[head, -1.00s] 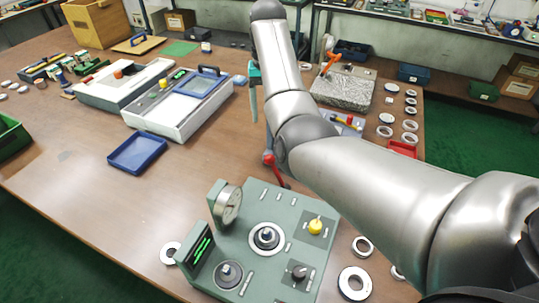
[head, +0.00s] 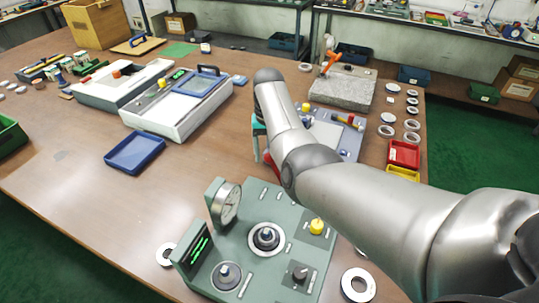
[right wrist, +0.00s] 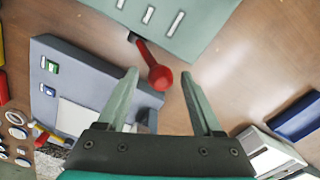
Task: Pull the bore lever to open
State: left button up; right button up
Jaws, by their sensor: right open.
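The bore lever is a red arm with a round red ball end, on the edge of the green gauge fixture (head: 285,207). In the right wrist view the red lever (right wrist: 155,68) points down between my open fingers, its ball between the two fingertips in the picture. I cannot tell any contact. My right gripper (right wrist: 159,74) is open and empty-looking; in the head view its teal body (head: 258,128) shows beside the arm, with its fingers mostly hidden. A bit of red shows below it there. My left gripper is not in view.
The fixture carries a dial gauge (head: 226,204), a yellow knob (head: 316,227) and a green display (head: 196,249). A blue tray (head: 135,152) lies to the left. A grey panel (right wrist: 75,95) is close to the gripper. Metal rings (head: 357,285) lie around the fixture.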

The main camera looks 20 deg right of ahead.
grip_shut()
dwell(0.6)
dwell(0.9)
